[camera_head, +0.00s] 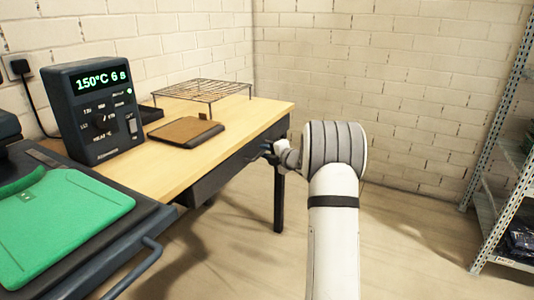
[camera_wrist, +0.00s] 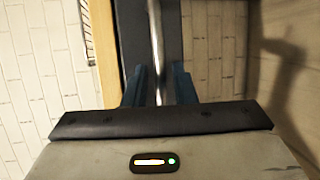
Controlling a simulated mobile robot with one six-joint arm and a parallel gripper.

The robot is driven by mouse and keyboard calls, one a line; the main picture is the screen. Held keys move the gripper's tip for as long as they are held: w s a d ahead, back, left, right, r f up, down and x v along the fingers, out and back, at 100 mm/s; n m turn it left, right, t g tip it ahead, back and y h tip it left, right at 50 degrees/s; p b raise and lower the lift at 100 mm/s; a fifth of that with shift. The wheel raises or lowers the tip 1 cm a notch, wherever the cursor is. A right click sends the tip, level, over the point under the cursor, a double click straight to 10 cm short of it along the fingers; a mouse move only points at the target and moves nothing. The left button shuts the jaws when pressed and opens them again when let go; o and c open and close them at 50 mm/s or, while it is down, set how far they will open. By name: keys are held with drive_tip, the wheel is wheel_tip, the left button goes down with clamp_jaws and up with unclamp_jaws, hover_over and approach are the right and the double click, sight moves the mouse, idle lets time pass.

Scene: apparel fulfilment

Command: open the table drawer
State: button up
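The table drawer (camera_head: 224,176) is a dark front under the wooden table top (camera_head: 175,158). It looks flush with the table in the head view. Its handle, a metal bar (camera_wrist: 155,35), shows in the wrist view, running between my fingers. My gripper (camera_head: 268,152) is at the drawer front near the table's far right end, partly hidden by my own wrist. In the wrist view my two blue fingers (camera_wrist: 159,88) stand apart, one on each side of the bar, with a small gap on both sides. The gripper looks open around the handle.
On the table stand a dark control box (camera_head: 97,108) reading "150°C 6 s", a wire rack (camera_head: 203,91) and a brown-topped pad (camera_head: 186,131). A press with a green pad (camera_head: 62,222) is at the left. A metal shelf (camera_head: 497,190) stands right. Floor in front of the drawer is clear.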

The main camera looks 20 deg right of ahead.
clamp_jaws()
idle(0.4)
